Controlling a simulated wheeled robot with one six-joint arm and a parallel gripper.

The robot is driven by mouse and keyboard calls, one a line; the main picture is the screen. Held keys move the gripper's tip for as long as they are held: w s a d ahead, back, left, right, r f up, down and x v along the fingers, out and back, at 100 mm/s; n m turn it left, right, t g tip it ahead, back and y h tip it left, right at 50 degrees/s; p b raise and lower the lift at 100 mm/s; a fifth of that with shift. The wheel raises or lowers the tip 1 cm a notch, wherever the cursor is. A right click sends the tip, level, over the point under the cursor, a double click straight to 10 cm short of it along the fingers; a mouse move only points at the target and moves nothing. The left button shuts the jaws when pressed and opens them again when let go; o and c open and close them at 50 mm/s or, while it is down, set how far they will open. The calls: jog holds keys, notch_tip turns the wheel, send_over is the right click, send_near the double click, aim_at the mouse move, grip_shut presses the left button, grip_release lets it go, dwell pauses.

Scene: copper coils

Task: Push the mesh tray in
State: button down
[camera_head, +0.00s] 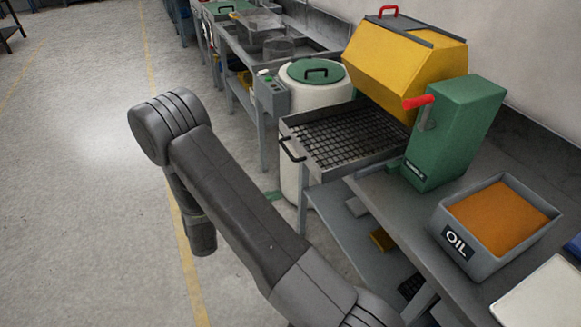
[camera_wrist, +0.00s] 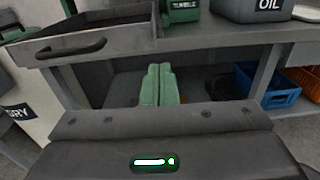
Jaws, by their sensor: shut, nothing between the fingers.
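The mesh tray (camera_head: 345,137) is a grey frame with a dark wire grid. It sticks out from under the yellow tumbler (camera_head: 395,62), next to its green housing (camera_head: 455,130). Its black handle (camera_head: 290,149) is on the front wall. In the wrist view the tray (camera_wrist: 125,42) and its handle (camera_wrist: 72,50) show at the upper left. My gripper (camera_wrist: 159,68) has green fingers, shut together and empty. In the picture they lie below and right of the tray front, with no contact seen. The fingers do not show clearly in the head view.
A grey oil bin (camera_head: 470,262) with orange contents stands on the bench right of the tumbler. A white drum (camera_head: 325,95) with a green lid stands behind the tray. Blue (camera_wrist: 268,90) and orange bins sit under the bench. The floor at left is clear.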

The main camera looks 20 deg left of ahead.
jog(key=a, duration=0.1)
jog(key=p, duration=0.4)
send_near(348, 168)
jog(key=s, duration=0.1)
jog(key=s+a, duration=0.2)
jog(key=shift+a+f+n+t, duration=0.15)
jog(key=shift+f+n+t, duration=0.1)
jog(key=shift+n+t, duration=0.05)
jog(key=shift+w+d+f, duration=0.1)
jog(key=shift+w+d, duration=0.3)
jog(key=shift+w, duration=0.1)
jog(key=b+x, duration=0.1)
jog(key=x, duration=0.3)
jog(key=b+x, duration=0.2)
jog(key=x, duration=0.2)
jog(key=b+x, duration=0.1)
jog(key=x, duration=0.3)
jog(key=shift+f, duration=0.3)
jog(key=shift+w+d+b, duration=0.15)
jog(key=shift+w+b, duration=0.1)
jog(key=shift+b, duration=0.1)
jog(key=shift+r, duration=0.25)
